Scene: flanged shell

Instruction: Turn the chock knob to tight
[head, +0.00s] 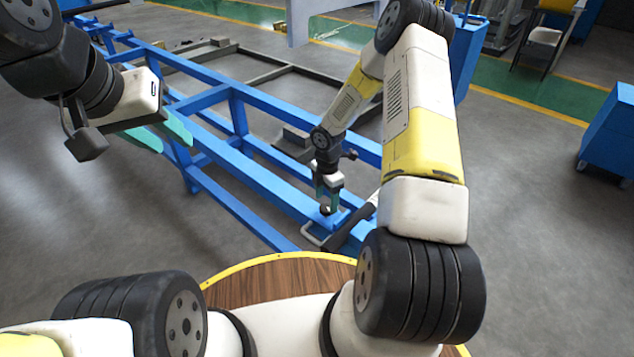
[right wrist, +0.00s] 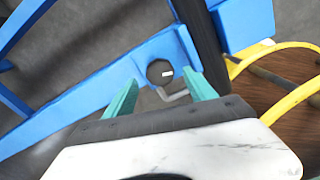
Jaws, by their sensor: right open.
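The chock knob is a dark, round knob (right wrist: 160,72) with a small white mark, on a blue plate in the right wrist view. In the head view the knob (head: 326,210) is small and sits just below my right gripper (head: 328,194). My right gripper is open, and in the right wrist view its two teal fingers (right wrist: 162,88) point toward the knob from either side. I cannot tell whether they touch it. My left gripper (head: 166,136) is open and empty, held up at the left, far from the knob.
A blue frame (head: 250,172) of long rails carries the plate. A pale bent handle (head: 314,236) and a dark bar (head: 350,226) lie close to the knob. A blue cabinet (head: 610,130) stands at the far right.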

